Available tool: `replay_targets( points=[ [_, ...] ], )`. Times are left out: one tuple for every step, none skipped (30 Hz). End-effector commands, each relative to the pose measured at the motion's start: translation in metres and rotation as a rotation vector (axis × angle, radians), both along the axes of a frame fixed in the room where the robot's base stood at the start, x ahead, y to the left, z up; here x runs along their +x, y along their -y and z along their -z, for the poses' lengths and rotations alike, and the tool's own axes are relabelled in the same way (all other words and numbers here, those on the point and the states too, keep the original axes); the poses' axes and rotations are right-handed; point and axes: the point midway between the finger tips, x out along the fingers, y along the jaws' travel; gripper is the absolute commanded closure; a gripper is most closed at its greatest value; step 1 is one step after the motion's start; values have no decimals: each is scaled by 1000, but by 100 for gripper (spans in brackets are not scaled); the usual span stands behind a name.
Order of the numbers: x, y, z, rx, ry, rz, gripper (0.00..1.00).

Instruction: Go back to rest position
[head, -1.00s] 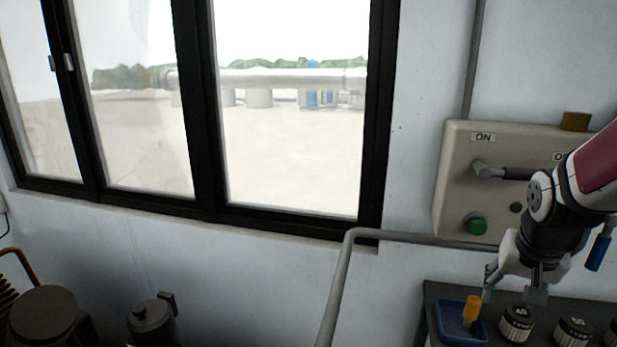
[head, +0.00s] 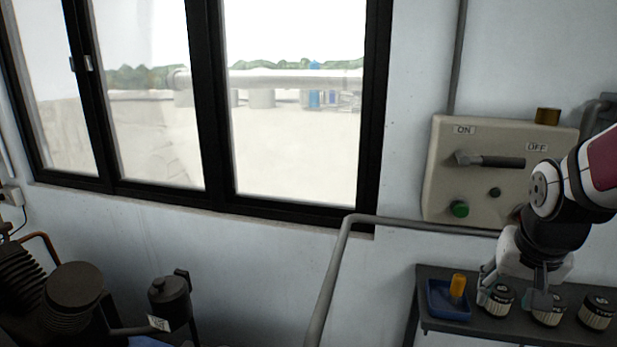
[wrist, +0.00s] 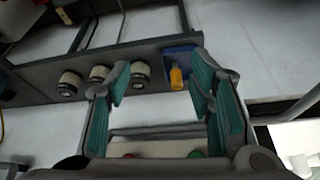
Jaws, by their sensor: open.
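My gripper (head: 518,294) is at the right of the head view, pointing down in front of the dark shelf. Its fingers are spread apart, and in the wrist view my gripper (wrist: 160,95) is open with nothing between the teal-padded fingers. A blue tray (head: 436,302) with an orange-yellow object (head: 458,285) standing in it is on the shelf, left of my gripper. Both also show in the wrist view, the tray (wrist: 176,50) and the yellow object (wrist: 176,77). Several black-capped jars stand on the shelf, partly behind the fingers.
A beige control box (head: 480,205) with a lever and green button is on the wall behind my arm. A grey pipe (head: 335,270) runs along the wall. The dark shelf (head: 460,328) lies below. Dark machinery (head: 72,295) stands at lower left, under the window.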

Motion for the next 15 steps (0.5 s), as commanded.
replay_targets(
  points=[
    [-3,-7,-5,0,5,-16,52],
    [-6,-11,-8,0,5,-26,52],
    [-10,-16,-11,1,3,-39,52],
    [-13,-20,-14,2,4,-50,52],
    [-17,-25,-16,4,3,-60,52],
    [-22,-31,-20,4,4,-77,52],
    [-25,-36,-22,5,4,-89,52],
    [-30,-41,-25,5,3,-103,52],
    [-37,-49,-29,6,4,-124,52],
    [-43,-55,-32,6,2,-141,52],
    [-49,-62,-36,6,3,-160,52],
    [-59,-71,-40,6,2,-190,52],
    [-67,-79,-43,6,1,-213,52],
    [-76,-86,-46,6,1,-236,52],
    [-88,-96,-50,5,0,-270,52]
  ],
)
